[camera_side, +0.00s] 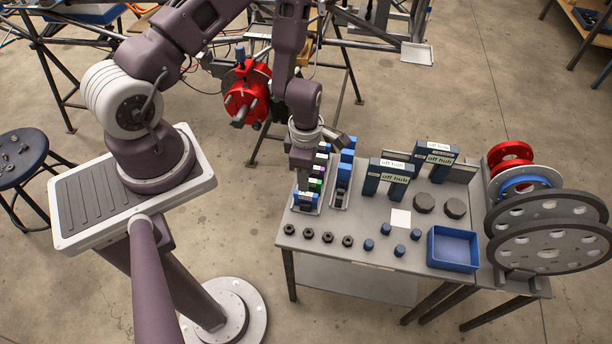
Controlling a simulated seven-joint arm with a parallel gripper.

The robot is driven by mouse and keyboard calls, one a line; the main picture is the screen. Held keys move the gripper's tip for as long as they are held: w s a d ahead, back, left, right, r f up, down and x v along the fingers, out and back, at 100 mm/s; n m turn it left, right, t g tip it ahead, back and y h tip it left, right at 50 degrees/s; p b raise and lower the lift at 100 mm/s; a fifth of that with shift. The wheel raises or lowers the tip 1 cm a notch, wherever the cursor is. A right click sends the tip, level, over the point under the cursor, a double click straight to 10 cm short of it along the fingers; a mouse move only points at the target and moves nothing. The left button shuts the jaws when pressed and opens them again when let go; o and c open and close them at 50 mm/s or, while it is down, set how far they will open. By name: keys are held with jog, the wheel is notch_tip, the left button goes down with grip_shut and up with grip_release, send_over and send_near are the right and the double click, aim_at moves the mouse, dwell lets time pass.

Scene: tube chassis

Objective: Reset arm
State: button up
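My gripper (303,170) points down at the left end of the grey work table (350,258). It is over or beside a narrow rack (306,206) of small blue, green and purple-marked pieces and hides part of it. The fingertips are small and partly lost against the rack, so I cannot tell whether they are apart or hold anything. My arm reaches from its pedestal at the left, bent high and then down to the table.
A second blue rack (343,178) stands close right of my gripper. Blue stands labelled "off hub" (395,170), dark nuts (327,237), blue caps (385,229) and a blue tray (453,249) share the table. A red hub (246,92) is behind; large wheels (548,230) stand right.

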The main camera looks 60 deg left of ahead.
jog(key=w+d+r+m+t, duration=0.2)
jog(key=r+m, duration=0.4)
jog(key=r, duration=0.5)
jog(key=w+d+r+m+t, duration=0.15)
jog(key=r+m, duration=0.45)
jog(key=r, duration=0.6)
jog(key=s+r+m+t, duration=0.2)
jog(key=s+r+m, duration=1.3)
jog(key=s, duration=0.1)
jog(key=shift+s+a, duration=0.3)
jog(key=shift+a, duration=0.1)
